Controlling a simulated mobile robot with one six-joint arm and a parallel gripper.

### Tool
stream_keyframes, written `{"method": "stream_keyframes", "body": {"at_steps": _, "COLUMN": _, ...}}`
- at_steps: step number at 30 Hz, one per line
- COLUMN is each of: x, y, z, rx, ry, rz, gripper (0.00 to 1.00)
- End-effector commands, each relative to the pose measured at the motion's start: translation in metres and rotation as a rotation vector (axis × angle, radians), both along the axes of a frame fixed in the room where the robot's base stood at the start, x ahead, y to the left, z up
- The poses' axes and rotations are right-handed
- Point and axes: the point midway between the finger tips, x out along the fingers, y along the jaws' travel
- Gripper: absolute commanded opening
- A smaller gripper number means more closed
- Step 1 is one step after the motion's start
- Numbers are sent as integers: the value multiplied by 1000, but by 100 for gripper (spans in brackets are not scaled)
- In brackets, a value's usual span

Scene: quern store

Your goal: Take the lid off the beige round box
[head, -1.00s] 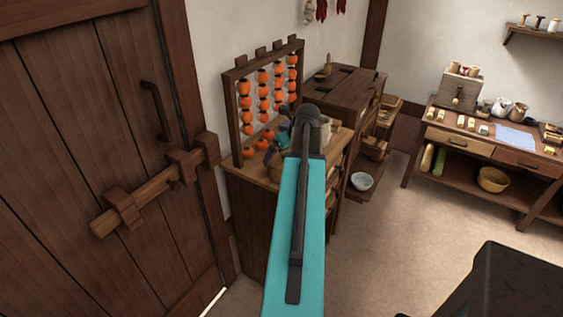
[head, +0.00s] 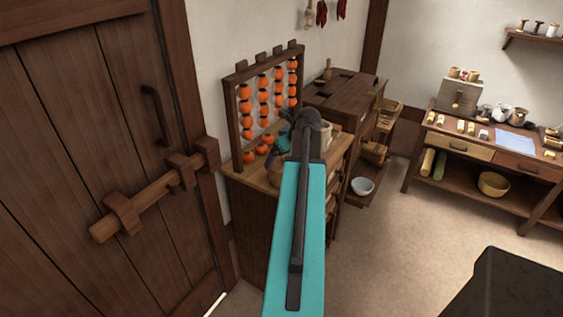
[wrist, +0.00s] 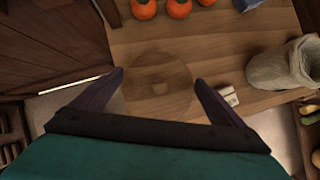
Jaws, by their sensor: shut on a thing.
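A round wooden lid (wrist: 176,75) with a small knob in its middle shows from above in the wrist view. Its colour is close to that of the table top under it. The two dark fingers of my gripper (wrist: 159,80) stand at its left and right sides, shut on it. The beige round box below it is hidden by the lid in the wrist view. In the head view my arm covers most of my gripper (head: 283,140), and a tan rounded shape, probably the box (head: 274,172), shows just below it. I cannot tell whether the lid is clear of the box.
Orange fruits (wrist: 179,8) lie at the back of the wooden table top (wrist: 225,40), below a rack (head: 245,115) of hanging fruits. A pale sack (wrist: 283,66) and a small whitish block (wrist: 228,95) are to the right. A plank door (head: 85,130) stands at left.

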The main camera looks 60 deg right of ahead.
Motion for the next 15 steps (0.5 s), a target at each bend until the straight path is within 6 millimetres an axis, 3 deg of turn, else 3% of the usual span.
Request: {"method": "stream_keyframes", "body": {"at_steps": 15, "x": 0, "y": -1, "z": 32, "rx": -2, "ry": 0, "rz": 0, "gripper": 71}}
